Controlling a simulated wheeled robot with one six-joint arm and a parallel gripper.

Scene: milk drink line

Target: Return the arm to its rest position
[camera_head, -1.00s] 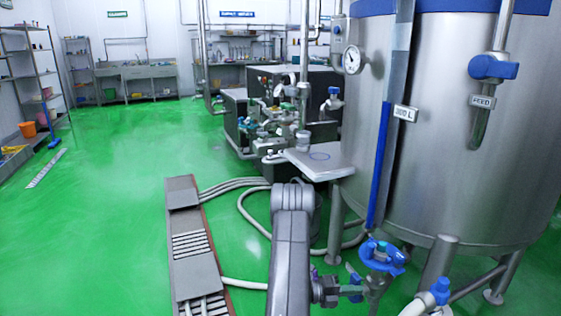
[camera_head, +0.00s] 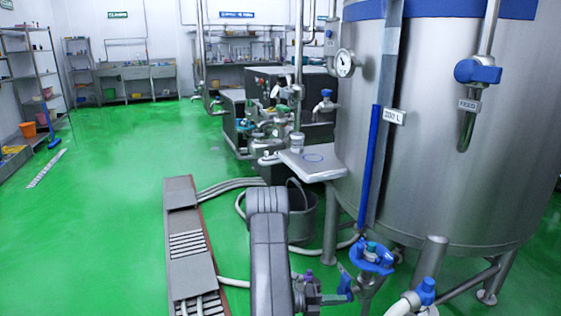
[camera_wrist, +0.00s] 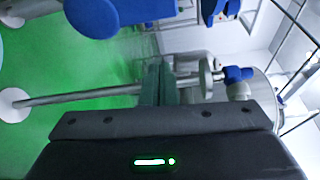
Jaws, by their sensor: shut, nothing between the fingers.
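My arm (camera_head: 268,245) rises from the bottom edge in the head view, left of the steel tank (camera_head: 450,150). Its end is not clearly visible there. In the wrist view my gripper (camera_wrist: 159,82) shows its two dark greenish fingers together, with nothing between them. A steel pipe (camera_wrist: 100,96) runs behind the fingers. A large blue part (camera_wrist: 92,17) lies close to the camera at the top, and a blue-handled valve (camera_wrist: 238,74) is right of the fingers. I cannot tell how far the fingers are from the pipe.
A blue-handled valve (camera_head: 371,256) and hose fittings (camera_head: 425,292) lie right of my arm, below the tank. A grey bucket (camera_head: 302,212) stands behind the arm. A cable channel (camera_head: 187,255) lies to its left. Open green floor (camera_head: 100,210) spreads farther left.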

